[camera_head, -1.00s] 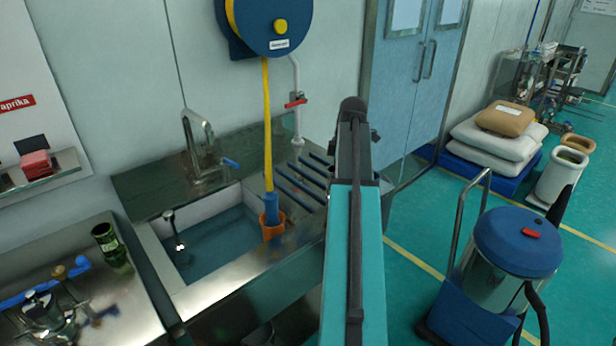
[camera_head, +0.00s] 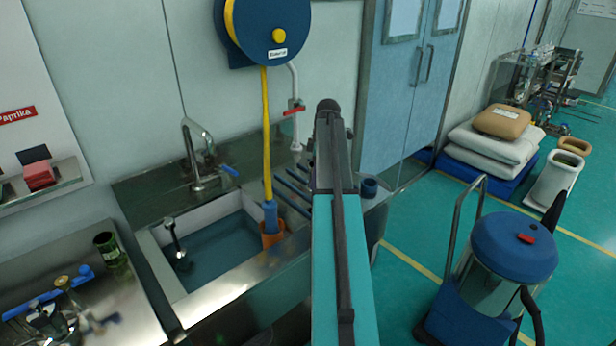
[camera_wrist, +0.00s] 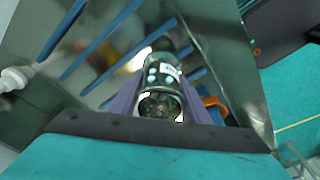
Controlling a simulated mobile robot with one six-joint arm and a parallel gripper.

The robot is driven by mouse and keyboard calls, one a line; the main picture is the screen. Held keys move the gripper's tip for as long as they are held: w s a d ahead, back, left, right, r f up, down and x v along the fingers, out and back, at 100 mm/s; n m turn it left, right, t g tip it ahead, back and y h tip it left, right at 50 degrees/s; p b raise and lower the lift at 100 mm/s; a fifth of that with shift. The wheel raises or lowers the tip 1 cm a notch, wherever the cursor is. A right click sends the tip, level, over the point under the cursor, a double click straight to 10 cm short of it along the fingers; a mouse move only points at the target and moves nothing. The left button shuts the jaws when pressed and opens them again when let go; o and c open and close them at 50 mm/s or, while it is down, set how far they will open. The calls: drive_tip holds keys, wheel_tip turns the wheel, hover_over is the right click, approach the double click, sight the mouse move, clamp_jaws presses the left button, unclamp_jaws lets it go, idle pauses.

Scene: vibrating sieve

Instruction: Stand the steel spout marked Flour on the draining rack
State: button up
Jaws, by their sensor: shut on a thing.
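A shiny steel spout (camera_wrist: 160,76) with a pale label sits between the fingers of my gripper (camera_wrist: 163,92) in the wrist view. The gripper is shut on it; the label is too small to read. The draining rack's blue bars (camera_wrist: 112,38) lie below and beyond the spout on a steel surface. In the head view the rack (camera_head: 293,186) is right of the sink, partly hidden by my arm. The gripper and spout are hidden behind my arm there. I cannot tell whether the spout touches the rack.
A sink with water (camera_head: 215,248) is left of the rack. An orange holder (camera_head: 272,237) with a blue nozzle stands between them, under a yellow hose (camera_head: 266,130). A blue cup (camera_head: 370,187) stands at the counter's right end. A wheeled vacuum (camera_head: 505,250) is on the floor at right.

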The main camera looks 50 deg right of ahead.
drive_tip(key=shift+w+d+f+p, duration=0.1)
drive_tip(key=shift+w+d+p, duration=0.2)
drive_tip(key=shift+w, duration=0.65)
drive_tip(key=shift+w+d+f+p, duration=0.15)
drive_tip(key=shift+w+d, duration=0.15)
drive_tip(key=shift+w, duration=0.65)
drive_tip(key=shift+w+d+p, duration=0.2)
drive_tip(key=shift+w+p, duration=0.15)
drive_tip(key=shift+w, duration=0.35)
drive_tip(key=shift+s+f+p, duration=0.1)
drive_tip(key=shift+f+p, duration=0.6)
drive_tip(key=shift+f, duration=1.05)
drive_tip(key=shift+f, duration=0.1)
drive_tip(key=o, duration=1.3)
drive_tip(key=shift+c, duration=0.2)
drive_tip(key=shift+r, duration=0.2)
wheel_tip(320, 180, up, 12)
drive_tip(key=s+d+b, duration=0.1)
drive_tip(key=b, duration=0.2)
drive_tip(key=shift+s+f, duration=0.15)
drive_tip(key=shift+s, duration=0.05)
